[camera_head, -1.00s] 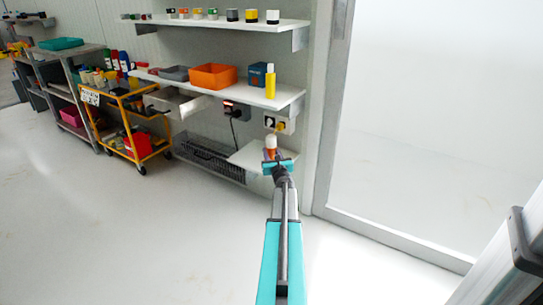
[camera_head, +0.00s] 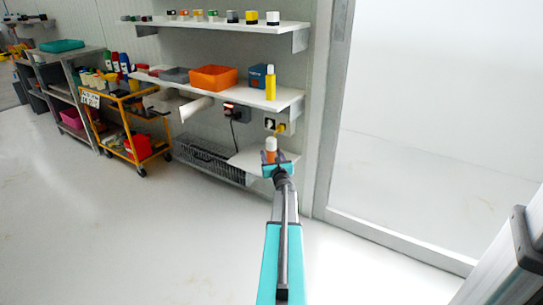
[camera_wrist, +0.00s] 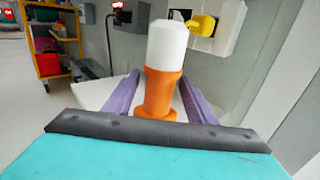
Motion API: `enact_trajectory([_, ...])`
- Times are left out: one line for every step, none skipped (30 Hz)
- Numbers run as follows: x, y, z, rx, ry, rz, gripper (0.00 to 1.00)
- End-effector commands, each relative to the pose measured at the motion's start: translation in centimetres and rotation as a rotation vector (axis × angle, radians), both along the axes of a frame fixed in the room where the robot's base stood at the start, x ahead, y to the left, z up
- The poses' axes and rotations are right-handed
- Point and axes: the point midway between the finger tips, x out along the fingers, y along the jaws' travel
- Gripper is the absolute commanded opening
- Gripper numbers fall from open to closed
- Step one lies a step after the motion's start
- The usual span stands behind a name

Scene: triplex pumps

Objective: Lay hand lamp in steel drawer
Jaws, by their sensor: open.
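The hand lamp, orange with a white top (camera_wrist: 164,82), stands upright on a low white shelf; it also shows in the head view (camera_head: 271,146). My gripper (camera_wrist: 159,84) is open, with one purple finger on each side of the lamp's orange body. I cannot tell whether either finger touches it. In the head view my gripper (camera_head: 277,160) is at the lamp, partly covering its lower part. A grey, drawer-like metal box (camera_head: 158,99) hangs under the middle shelf to the left; its inside is not clear, and I cannot tell for certain that it is the steel drawer.
The low white shelf (camera_head: 246,160) joins a dark wire basket (camera_head: 205,158). A socket with a yellow plug (camera_wrist: 202,25) is just behind the lamp. The middle shelf (camera_head: 285,98) overhangs, carrying an orange bin (camera_head: 213,78). A yellow trolley (camera_head: 120,120) stands left. The floor is clear.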

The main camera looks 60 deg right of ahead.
Motion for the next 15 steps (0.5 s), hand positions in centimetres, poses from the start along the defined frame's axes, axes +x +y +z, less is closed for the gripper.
enact_trajectory([-0.01,-0.01,-0.01,0.000,0.000,0.000,0.51])
enact_trajectory([-0.01,-0.01,0.00,0.000,0.000,0.000,0.51])
enact_trajectory([-0.01,-0.01,0.01,0.000,0.000,0.000,0.51])
enact_trajectory([-0.01,-0.01,0.02,0.000,0.000,0.000,0.51])
enact_trajectory([-0.01,-0.02,0.04,0.000,0.000,0.000,0.51])
enact_trajectory([-0.01,-0.01,0.06,0.001,-0.001,0.000,0.51])
enact_trajectory([-0.01,-0.02,0.07,0.001,-0.001,0.000,0.51])
enact_trajectory([-0.01,-0.02,0.10,0.001,-0.001,0.000,0.51])
enact_trajectory([-0.01,-0.03,0.12,0.001,-0.001,0.000,0.51])
enact_trajectory([-0.01,-0.03,0.15,0.001,-0.001,0.000,0.51])
enact_trajectory([-0.01,-0.04,0.17,0.001,-0.001,0.000,0.51])
enact_trajectory([-0.01,-0.04,0.20,0.001,0.000,0.000,0.51])
enact_trajectory([-0.01,-0.05,0.23,0.001,0.001,0.000,0.51])
enact_trajectory([-0.01,-0.05,0.25,0.001,0.001,0.000,0.51])
enact_trajectory([-0.39,0.36,0.13,0.001,0.001,-0.001,0.51])
